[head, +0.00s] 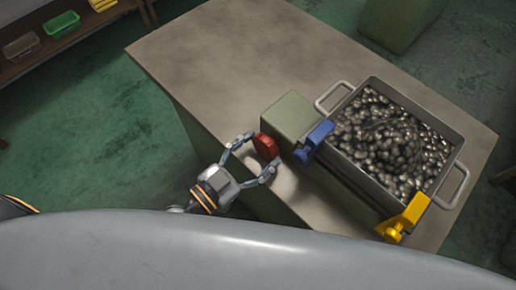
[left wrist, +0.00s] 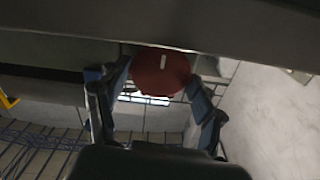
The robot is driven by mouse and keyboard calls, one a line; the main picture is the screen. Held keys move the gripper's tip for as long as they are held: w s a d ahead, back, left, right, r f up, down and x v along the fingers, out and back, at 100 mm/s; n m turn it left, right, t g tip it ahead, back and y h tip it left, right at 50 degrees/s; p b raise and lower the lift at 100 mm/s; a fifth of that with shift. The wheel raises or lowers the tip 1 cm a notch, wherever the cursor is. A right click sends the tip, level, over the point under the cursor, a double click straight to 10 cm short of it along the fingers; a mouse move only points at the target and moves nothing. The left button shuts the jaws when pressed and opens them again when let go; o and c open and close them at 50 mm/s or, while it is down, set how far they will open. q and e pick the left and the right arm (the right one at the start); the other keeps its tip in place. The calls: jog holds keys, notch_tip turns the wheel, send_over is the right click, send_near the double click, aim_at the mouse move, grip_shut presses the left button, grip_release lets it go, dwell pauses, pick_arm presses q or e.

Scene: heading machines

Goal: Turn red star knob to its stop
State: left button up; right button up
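The red star knob (head: 265,146) sits on the near left face of a grey-green box (head: 291,115) on the table. It also shows in the left wrist view (left wrist: 161,72), with a small white mark near its top. My left gripper (head: 256,161) is open, with one finger on each side of the knob. In the left wrist view its fingers (left wrist: 158,95) stand apart around the knob; a gap shows at the right finger, and I cannot tell whether the left one touches. My right gripper is not in view.
A metal bin (head: 369,86) full of small metal parts stands right of the box. A blue bracket (head: 316,139) and a yellow bracket (head: 405,218) are at its near side. The table's left part (head: 205,58) is clear. A shelf with small bins (head: 62,25) is at the far left.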

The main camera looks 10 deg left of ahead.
pick_arm(q)
jog(key=c, duration=0.5)
jog(key=shift+m, duration=0.4)
jog(key=shift+m+b, duration=0.45)
jog(key=shift+m, duration=2.55)
jog(key=o, duration=1.2)
jog(key=shift+c, duration=0.2)
